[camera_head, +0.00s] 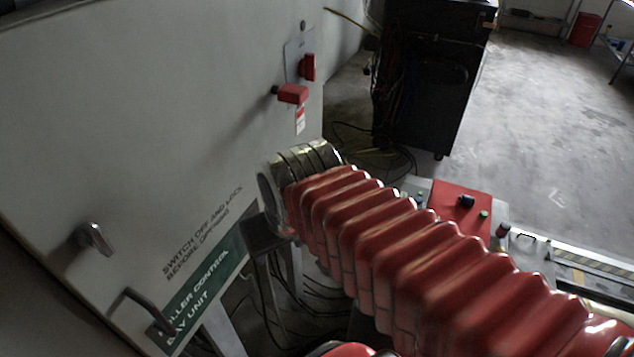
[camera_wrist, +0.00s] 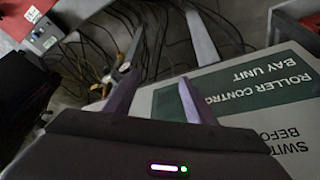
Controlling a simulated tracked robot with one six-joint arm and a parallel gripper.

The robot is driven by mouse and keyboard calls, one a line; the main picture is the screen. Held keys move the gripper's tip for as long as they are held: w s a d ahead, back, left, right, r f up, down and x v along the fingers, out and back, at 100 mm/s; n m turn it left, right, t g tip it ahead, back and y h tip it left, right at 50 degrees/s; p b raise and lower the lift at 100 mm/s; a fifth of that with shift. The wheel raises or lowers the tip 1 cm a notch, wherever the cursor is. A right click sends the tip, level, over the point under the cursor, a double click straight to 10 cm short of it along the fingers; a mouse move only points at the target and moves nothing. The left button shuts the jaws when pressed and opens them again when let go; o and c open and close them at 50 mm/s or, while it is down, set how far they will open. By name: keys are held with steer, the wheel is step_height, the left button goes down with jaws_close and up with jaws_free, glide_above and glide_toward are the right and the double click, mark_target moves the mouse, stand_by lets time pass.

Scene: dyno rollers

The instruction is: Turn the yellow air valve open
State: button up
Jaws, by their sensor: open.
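I cannot make out the yellow air valve in either view. In the wrist view a small yellowish bit (camera_wrist: 125,67) lies among dark cables by the left finger; I cannot tell what it is. In the head view my gripper (camera_head: 284,300) points down beside the lower right of the pale cabinet, beyond my red bellows arm. The arm hides part of the area behind it.
The pale cabinet (camera_head: 150,130) fills the left, with a green label (camera_head: 212,290), silver handle (camera_head: 97,238) and red switch (camera_head: 292,94). A black rack (camera_head: 430,75) stands behind. A red control box (camera_head: 458,205) is right.

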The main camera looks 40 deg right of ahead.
steer(key=d+f+m, duration=0.1)
steer(key=d, duration=0.1)
steer(key=d+f+m+g, duration=0.1)
steer(key=d+f, duration=0.1)
steer(key=w+d+f+g, duration=0.1)
steer(key=f, duration=0.1)
steer(key=shift+w+d+f+m, duration=0.1)
steer(key=shift+d+f+m, duration=0.05)
steer(key=shift+d+m, duration=0.25)
steer(key=c, duration=0.4)
steer(key=w+d+f+m+t+y, duration=0.4)
steer(key=d+f+m+y, duration=0.55)
steer(key=d+f, duration=0.8)
steer(key=w+d+f+m+t, duration=0.2)
steer(key=w+d+f+t, duration=0.3)
steer(key=d+t, duration=0.15)
steer(key=w+d+r+n+t, duration=0.1)
steer(key=d+r, duration=0.1)
steer(key=w+d+r+n+t, duration=0.1)
steer(key=d, duration=0.1)
steer(key=w+d+r+n+t, duration=0.1)
steer(key=d+r, duration=0.1)
steer(key=shift+w+d+r+h, duration=0.2)
steer(key=shift+w+r+h, duration=0.1)
steer(key=shift+w+h, duration=0.1)
steer(key=shift+w+a, duration=0.1)
steer(key=shift+w, duration=0.05)
